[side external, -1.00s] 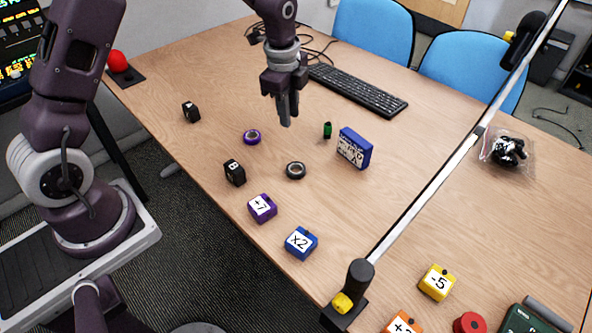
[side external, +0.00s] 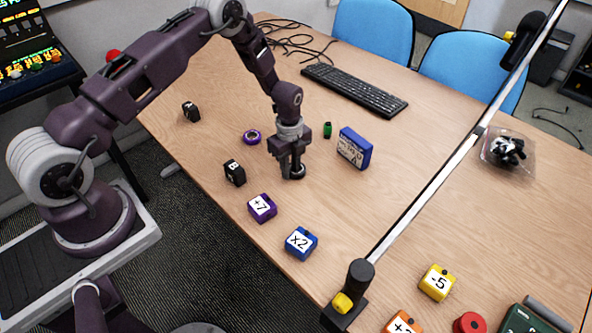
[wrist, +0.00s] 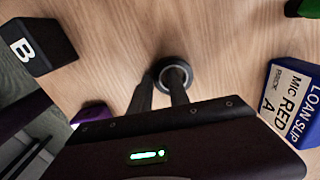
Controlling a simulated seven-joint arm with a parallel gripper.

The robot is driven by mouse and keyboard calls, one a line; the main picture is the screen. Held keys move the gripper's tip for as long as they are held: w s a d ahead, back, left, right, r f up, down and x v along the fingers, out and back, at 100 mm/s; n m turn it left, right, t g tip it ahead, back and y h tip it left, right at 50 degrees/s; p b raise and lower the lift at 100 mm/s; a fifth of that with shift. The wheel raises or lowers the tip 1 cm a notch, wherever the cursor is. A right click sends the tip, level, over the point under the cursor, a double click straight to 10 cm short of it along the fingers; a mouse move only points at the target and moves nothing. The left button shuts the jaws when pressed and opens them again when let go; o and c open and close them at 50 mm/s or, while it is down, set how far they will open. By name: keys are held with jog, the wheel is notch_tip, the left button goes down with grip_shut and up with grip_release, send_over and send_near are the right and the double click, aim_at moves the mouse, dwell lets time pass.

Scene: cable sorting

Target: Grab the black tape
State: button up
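The black tape (side external: 301,172) is a small dark ring lying flat on the table, partly hidden by my gripper (side external: 291,173) in the side view. In the wrist view, the tape (wrist: 186,68) shows a black outside and a pale inner ring. My gripper (wrist: 161,82) points down at it with its fingers apart. One fingertip is beside the tape's left edge and the other overlaps the ring's middle. I cannot tell whether they touch the tape.
A purple tape (side external: 252,137) lies behind and left. A black labelled block (side external: 234,172), a purple +7 block (side external: 262,208) and a blue x2 block (side external: 301,243) are nearby. A blue box (side external: 355,148) and a green item (side external: 327,130) stand to the right, with a keyboard (side external: 355,90) behind.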

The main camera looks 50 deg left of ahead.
grip_shut()
